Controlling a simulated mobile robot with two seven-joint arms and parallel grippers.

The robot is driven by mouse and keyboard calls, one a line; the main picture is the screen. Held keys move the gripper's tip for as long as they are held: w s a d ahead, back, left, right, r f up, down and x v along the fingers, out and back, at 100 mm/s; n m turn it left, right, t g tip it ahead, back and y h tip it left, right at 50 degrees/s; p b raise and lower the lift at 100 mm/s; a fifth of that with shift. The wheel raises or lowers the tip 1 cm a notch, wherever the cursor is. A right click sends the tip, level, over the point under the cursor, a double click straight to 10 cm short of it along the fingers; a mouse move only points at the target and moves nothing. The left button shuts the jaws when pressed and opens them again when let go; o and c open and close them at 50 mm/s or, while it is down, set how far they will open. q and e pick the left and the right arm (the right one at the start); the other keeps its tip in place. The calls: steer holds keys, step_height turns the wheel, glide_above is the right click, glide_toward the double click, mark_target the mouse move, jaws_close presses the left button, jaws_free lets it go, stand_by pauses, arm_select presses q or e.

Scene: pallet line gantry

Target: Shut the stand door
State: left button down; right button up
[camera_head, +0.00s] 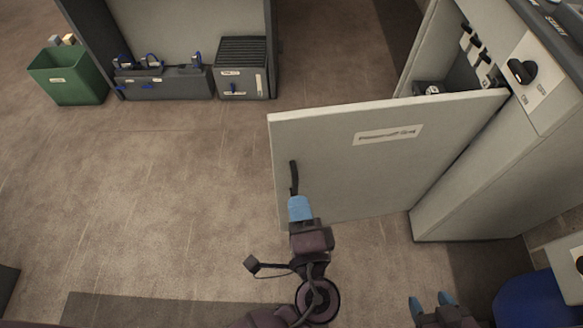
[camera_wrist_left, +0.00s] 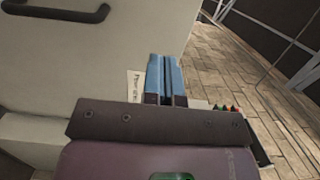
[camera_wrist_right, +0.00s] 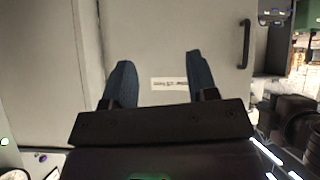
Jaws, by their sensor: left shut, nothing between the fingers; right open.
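The stand door (camera_head: 350,170) is a pale grey panel with a white label and a dark handle (camera_head: 294,178) near its free edge. It stands swung open from the grey stand (camera_head: 470,185) on the right. My left gripper (camera_head: 300,208) is shut and empty, in front of the door just below the handle; I cannot tell if it touches. In the left wrist view its blue fingers (camera_wrist_left: 166,80) lie together beside the door face. My right gripper (camera_head: 432,302) is open and empty at the bottom right. The right wrist view shows the door (camera_wrist_right: 160,40) beyond its spread fingers (camera_wrist_right: 155,85).
A dial panel (camera_head: 530,75) is on the stand's top right, and parts show inside the stand behind the door. A green bin (camera_head: 68,78) and a dark-framed unit with a vented box (camera_head: 242,70) stand at the back left. The floor left of the door is clear.

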mark_target(285, 140)
arm_select(q)
steer(key=w, duration=0.4)
steer(key=w+a+b, duration=0.1)
steer(key=w, duration=0.4)
steer(key=w+a, duration=0.1)
steer(key=w, duration=0.3)
steer(key=shift+w+a, duration=0.15)
steer(key=shift+a, duration=0.05)
